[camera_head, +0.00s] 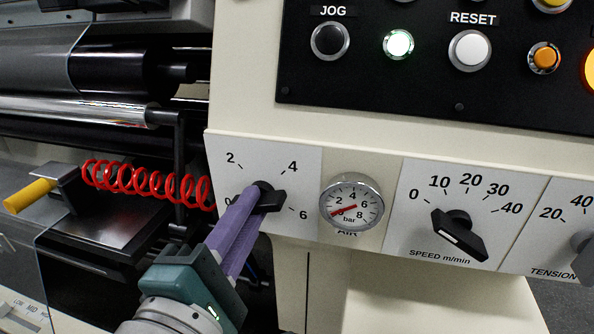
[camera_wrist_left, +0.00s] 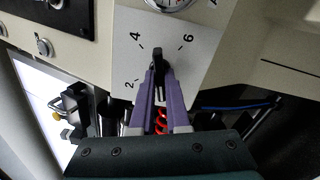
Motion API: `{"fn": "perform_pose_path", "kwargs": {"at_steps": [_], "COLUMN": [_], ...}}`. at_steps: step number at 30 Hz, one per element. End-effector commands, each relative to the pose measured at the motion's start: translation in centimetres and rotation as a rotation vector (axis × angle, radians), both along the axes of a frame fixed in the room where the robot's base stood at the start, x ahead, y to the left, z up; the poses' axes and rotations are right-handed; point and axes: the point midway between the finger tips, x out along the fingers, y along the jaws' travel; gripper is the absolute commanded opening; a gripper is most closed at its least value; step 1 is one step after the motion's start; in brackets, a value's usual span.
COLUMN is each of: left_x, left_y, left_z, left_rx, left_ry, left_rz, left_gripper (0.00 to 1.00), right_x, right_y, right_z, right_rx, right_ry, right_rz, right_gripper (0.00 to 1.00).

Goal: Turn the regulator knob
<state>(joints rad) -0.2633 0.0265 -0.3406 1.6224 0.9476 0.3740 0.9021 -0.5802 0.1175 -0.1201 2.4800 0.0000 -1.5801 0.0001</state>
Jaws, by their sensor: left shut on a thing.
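The regulator knob (camera_head: 272,199) is black and sits on a light plate (camera_head: 292,163) marked 2, 4 and 6, with a 0 partly covered. My left gripper (camera_head: 260,196), with purple fingers, reaches it from the lower left and is shut on it. In the left wrist view the knob (camera_wrist_left: 157,64) stands between the purple fingertips (camera_wrist_left: 159,75). The fingers hide part of the knob, so its exact setting is hard to read. The air gauge (camera_head: 351,204) beside it has a red needle pointing to the lower left, below the 2. My right gripper is not in view.
The speed knob (camera_head: 459,237) is right of the gauge, and a tension knob (camera_head: 585,255) is at the right edge. Above is a black button panel (camera_head: 428,87). A red coiled hose (camera_head: 140,178) and a yellow handle (camera_head: 30,195) are left of my gripper.

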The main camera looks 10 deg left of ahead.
Motion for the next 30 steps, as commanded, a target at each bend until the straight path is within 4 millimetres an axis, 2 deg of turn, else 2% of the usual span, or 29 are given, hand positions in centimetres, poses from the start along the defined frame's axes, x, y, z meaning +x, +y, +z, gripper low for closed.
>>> {"fn": "perform_pose_path", "kwargs": {"at_steps": [12, 29, 30], "left_x": [0.01, 0.0, 0.01], "left_y": [-0.01, -0.03, -0.03], "left_z": [-0.03, -0.01, -0.01], "left_rx": [-0.199, -0.232, -0.232], "left_ry": [0.006, 0.008, 0.008], "left_rz": [0.0, 0.0, 0.0], "left_gripper": [0.0, 0.0, 0.16], "right_x": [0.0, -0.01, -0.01], "right_y": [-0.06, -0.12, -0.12], "right_z": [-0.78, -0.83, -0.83], "right_rx": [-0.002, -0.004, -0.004], "right_ry": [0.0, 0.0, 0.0], "right_rz": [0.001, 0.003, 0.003], "right_gripper": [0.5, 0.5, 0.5]}}
